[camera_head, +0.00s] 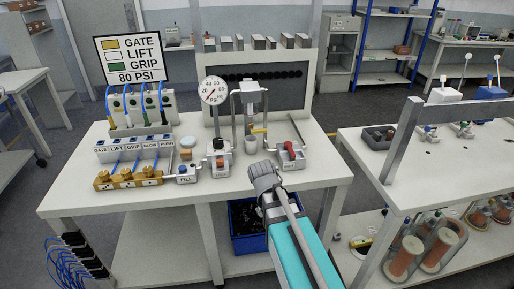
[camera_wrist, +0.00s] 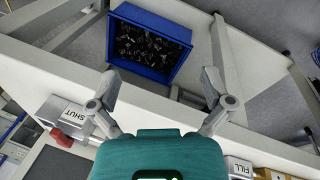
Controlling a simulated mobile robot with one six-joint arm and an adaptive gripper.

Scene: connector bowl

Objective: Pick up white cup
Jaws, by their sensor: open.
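A small pale cup-like cylinder (camera_head: 250,144) stands on the left workbench under a small stand; I cannot tell for sure that it is the white cup. My gripper (camera_head: 265,176) is over the bench's front edge, nearer the camera than that cylinder and apart from it. In the wrist view my gripper (camera_wrist: 160,78) has its two fingers spread wide with nothing between them. No cup shows in the wrist view.
The workbench (camera_head: 120,205) carries a pressure gauge (camera_head: 213,91), a brass valve block (camera_head: 128,180), a FILL block (camera_head: 186,174) and a red-knobbed block (camera_head: 291,156). A blue bin (camera_head: 246,245) of dark parts sits below. A second table (camera_head: 455,160) is at right.

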